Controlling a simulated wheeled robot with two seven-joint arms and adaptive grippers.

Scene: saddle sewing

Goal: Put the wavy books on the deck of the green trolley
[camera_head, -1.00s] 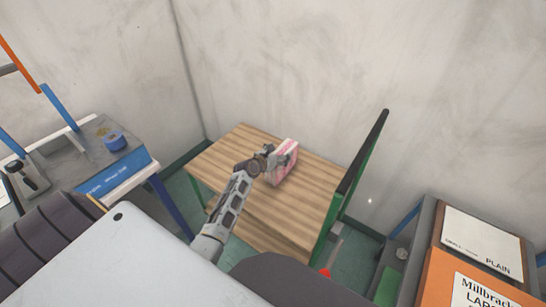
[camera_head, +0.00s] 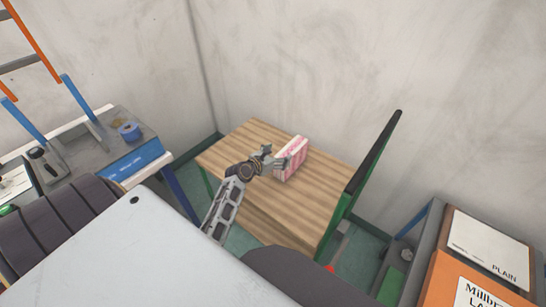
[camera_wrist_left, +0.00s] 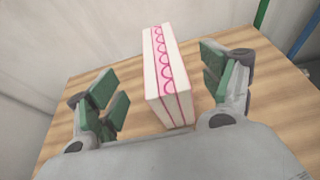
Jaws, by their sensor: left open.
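A book with a pink wavy pattern (camera_head: 291,160) stands upright on the wooden deck of the green trolley (camera_head: 310,205). In the left wrist view the wavy book (camera_wrist_left: 166,75) shows white sides and a pink wavy spine. It stands between and a little beyond the fingers. My left gripper (camera_head: 275,156) is open beside the book on the deck. In the left wrist view the green finger pads (camera_wrist_left: 162,95) are spread wide, with gaps to the book on both sides. Only one wavy book is clearly seen. My right gripper is not in view.
The trolley's green and black handle (camera_head: 372,155) rises at the deck's right end. A bench with a blue tape roll (camera_head: 130,132) stands at left. The deck around the book is clear.

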